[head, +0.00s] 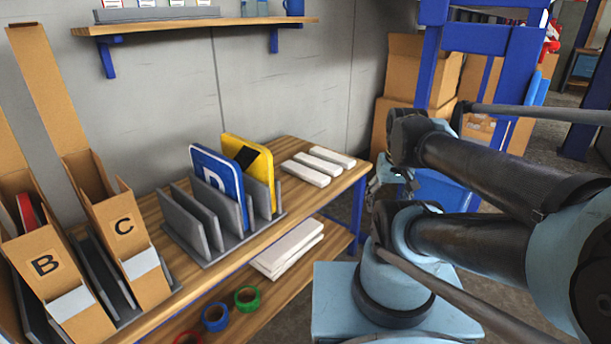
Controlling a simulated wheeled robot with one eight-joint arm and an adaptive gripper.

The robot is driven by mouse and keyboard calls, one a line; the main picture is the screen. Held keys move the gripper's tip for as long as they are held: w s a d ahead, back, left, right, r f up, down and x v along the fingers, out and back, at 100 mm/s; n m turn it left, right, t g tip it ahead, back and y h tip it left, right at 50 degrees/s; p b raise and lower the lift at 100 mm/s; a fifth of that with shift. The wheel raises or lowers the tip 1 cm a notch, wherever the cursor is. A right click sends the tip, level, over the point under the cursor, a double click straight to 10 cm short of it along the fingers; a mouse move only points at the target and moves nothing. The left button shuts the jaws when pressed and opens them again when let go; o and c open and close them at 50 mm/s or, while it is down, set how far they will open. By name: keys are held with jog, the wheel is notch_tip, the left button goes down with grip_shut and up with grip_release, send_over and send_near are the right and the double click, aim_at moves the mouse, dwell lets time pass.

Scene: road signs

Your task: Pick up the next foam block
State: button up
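Three white foam blocks lie flat side by side on the wooden bench top at its right end: a near one (305,174), a middle one (318,165) and a far one (332,156). More white foam pieces (287,250) lie stacked on the lower shelf. What seems to be my gripper (384,187) is to the right of the bench, mostly hidden behind my arm. Its fingers cannot be made out. It is apart from the blocks on the bench top.
A grey slotted rack (205,253) on the bench holds a blue sign (218,182) and a yellow sign (250,165). Cardboard bins B (45,285) and C (125,235) stand at left. Tape rolls (247,297) lie on the lower shelf. A wall shelf (200,26) hangs above. Blue posts and boxes stand behind.

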jog(key=w+a+r+n+y, duration=0.1)
jog(key=w+a+r+n, duration=0.3)
jog(key=w, duration=0.5)
jog(key=n+y, duration=0.2)
jog(key=n, duration=0.4)
send_over(305, 170)
jog(key=s+d, duration=0.2)
jog(key=f, duration=1.3)
jog(key=shift+w+d, duration=0.1)
jog(key=shift+d, duration=0.1)
jog(key=shift+w+a+f, duration=0.35)
jog(key=shift+a+f, duration=0.1)
jog(key=shift+f, duration=0.35)
jog(key=shift+w+a+f, duration=0.3)
jog(key=shift+a+f, duration=0.15)
jog(key=shift+f, duration=0.3)
jog(key=shift+w+a+f, duration=0.1)
jog(key=shift+a+f, duration=0.1)
jog(key=shift+f, duration=0.45)
jog(key=c, duration=0.8)
